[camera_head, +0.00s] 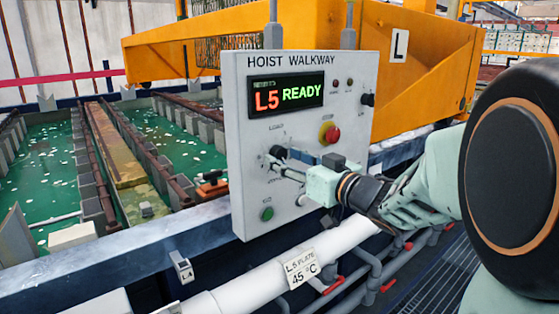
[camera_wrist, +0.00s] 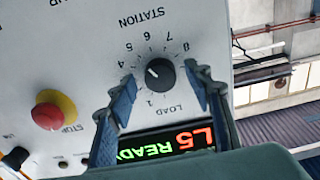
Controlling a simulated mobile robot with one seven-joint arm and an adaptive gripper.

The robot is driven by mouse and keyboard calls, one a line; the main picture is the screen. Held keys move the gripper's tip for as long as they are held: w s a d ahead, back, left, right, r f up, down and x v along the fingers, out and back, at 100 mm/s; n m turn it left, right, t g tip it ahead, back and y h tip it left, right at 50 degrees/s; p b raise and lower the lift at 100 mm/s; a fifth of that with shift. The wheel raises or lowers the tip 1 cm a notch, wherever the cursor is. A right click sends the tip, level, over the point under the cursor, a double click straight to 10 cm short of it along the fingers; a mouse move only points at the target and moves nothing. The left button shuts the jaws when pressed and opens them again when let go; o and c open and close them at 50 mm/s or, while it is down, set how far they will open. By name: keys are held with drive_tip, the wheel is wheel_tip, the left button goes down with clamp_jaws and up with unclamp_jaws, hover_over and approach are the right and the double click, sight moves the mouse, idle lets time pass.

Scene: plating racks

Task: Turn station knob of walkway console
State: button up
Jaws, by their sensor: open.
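The walkway console (camera_head: 300,80) is a pale grey panel headed HOIST WALKWAY, and its display (camera_head: 286,96) reads L5 READY. The black station knob (camera_wrist: 160,73) sits in a numbered dial with LOAD and STATION lettering, shown upside down in the wrist view. Its white mark points up-left in that view, towards the 4 and 5 side. My gripper (camera_wrist: 159,76) is open, with one finger on each side of the knob and gaps showing between. In the head view my gripper (camera_head: 287,164) is at the console face, partly covering the dial.
A red stop button (camera_head: 329,133) on a yellow base sits above and right of my gripper. A green button (camera_head: 267,213) is lower on the panel. Pipes (camera_head: 330,245) run below the console. Green tanks (camera_head: 45,160) lie to the left, and an orange hoist frame (camera_head: 420,80) stands behind.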

drive_tip(key=shift+w+a, duration=0.15)
drive_tip(key=shift+w, duration=0.05)
drive_tip(key=c, duration=1.2)
drive_tip(key=shift+o, duration=0.2)
drive_tip(key=shift+b, duration=0.3)
drive_tip(key=shift+f+n+b, duration=0.15)
drive_tip(key=shift+n+b, duration=0.65)
drive_tip(key=shift+n, duration=0.3)
drive_tip(key=shift+n+b, duration=1.35)
drive_tip(key=shift+n, duration=0.45)
